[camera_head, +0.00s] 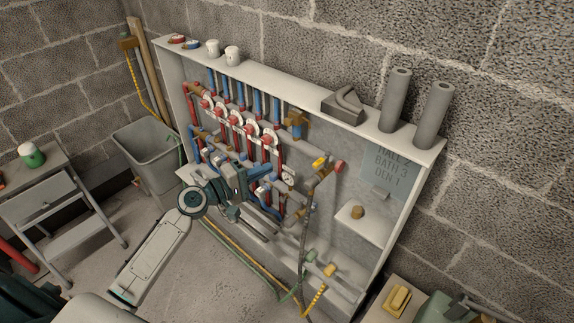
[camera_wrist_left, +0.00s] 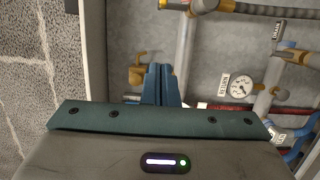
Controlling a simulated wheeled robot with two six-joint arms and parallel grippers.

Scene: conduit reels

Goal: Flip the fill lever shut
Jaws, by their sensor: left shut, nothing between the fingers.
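The manifold cabinet (camera_head: 405,218) stands against the block wall, with red and blue pipes inside. My left gripper (camera_head: 266,173) reaches into its lower middle, left of a round gauge (camera_head: 288,179). Its blue fingers are closed together and empty; they show in the left wrist view (camera_wrist_left: 162,80), just beside a brass fitting (camera_wrist_left: 138,75). I cannot tell whether they touch it. A yellow handle (camera_head: 320,161) sits on a valve right of the gripper, near a red cap (camera_head: 338,166). I cannot tell for certain which part is the fill lever. My right gripper is out of view.
Hoses (camera_head: 247,268) hang and trail along the floor below the cabinet. Grey pipe pieces (camera_head: 431,115) stand on the cabinet top. A small shelf (camera_head: 365,227) is at the cabinet's right.

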